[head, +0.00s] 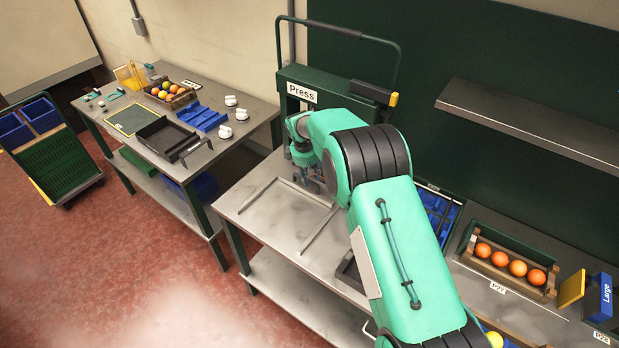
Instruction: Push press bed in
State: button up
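The press (320,84) is a dark green frame with a "Press" label, at the back of the steel table (258,208). Two thin metal rails (326,232) run along the tabletop from under the press toward the front edge. The bare tabletop shows between them. I cannot make out the press bed apart from the rails; my arm hides much of the press opening. My gripper (312,183) is low at the front of the press, above the rear part of the rails. Its fingers are small and partly covered, so their opening and any contact are unclear.
A side table at left holds a black tray (163,135), a blue rack (202,117), white cups and a fruit crate (170,96). At right are a crate of oranges (510,262), a blue "Large" bin (599,298) and a wall shelf (535,125). The front of the press table is clear.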

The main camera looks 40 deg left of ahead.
jog(key=shift+s, duration=0.1)
notch_tip(320, 180, up, 12)
jog(key=s, duration=0.2)
jog(key=shift+s, duration=0.2)
dwell(0.4)
jog(key=shift+f, duration=0.1)
dwell(0.4)
